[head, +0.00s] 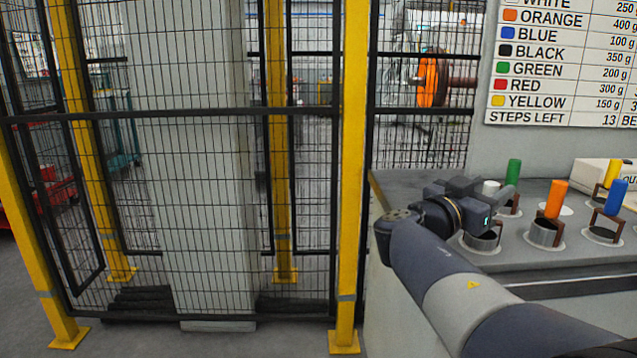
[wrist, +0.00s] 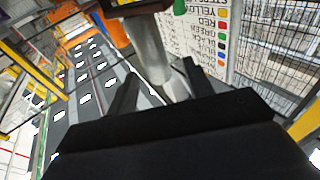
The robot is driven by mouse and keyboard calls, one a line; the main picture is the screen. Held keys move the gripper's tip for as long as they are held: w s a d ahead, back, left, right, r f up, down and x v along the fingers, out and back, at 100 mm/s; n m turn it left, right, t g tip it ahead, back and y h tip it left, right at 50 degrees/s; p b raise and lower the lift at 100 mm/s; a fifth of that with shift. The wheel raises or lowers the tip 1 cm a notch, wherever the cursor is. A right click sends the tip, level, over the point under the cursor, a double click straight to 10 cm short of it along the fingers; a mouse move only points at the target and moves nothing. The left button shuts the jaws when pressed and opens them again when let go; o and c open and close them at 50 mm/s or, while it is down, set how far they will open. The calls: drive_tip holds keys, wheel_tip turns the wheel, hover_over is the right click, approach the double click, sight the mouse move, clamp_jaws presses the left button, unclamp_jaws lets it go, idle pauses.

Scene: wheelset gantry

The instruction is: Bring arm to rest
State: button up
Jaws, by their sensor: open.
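My arm reaches in from the lower right of the head view, with my gripper (head: 488,204) over the left part of a grey bench (head: 520,258). In the wrist view my gripper (wrist: 160,85) is open, its two dark fingers spread. A pale grey-white cylinder (wrist: 150,50) shows in the gap between them; I cannot tell whether they touch it. In the head view a white cylinder top (head: 490,187) shows just beside the gripper, partly hidden. The arm's lower links run close over the bench front.
An orange cylinder (head: 556,199), a green one (head: 513,171), a blue one (head: 616,196) and a yellow one (head: 612,172) stand at the bench's holders. A sign (head: 560,70) listing colours and weights hangs behind. A mesh fence with yellow posts (head: 350,180) stands left; grey floor lies before it.

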drive_tip(key=shift+f, duration=0.15)
drive_tip(key=shift+f+b, duration=0.2)
drive_tip(key=shift+b, duration=0.2)
drive_tip(key=v, duration=1)
drive_tip(key=x, duration=0.7)
drive_tip(key=p+x, duration=0.1)
drive_tip(key=x, duration=0.2)
drive_tip(key=shift+d+r, duration=0.1)
drive_tip(key=shift+r, duration=0.35)
drive_tip(key=r+p, duration=0.1)
drive_tip(key=p, duration=0.2)
drive_tip(key=shift+r, duration=0.25)
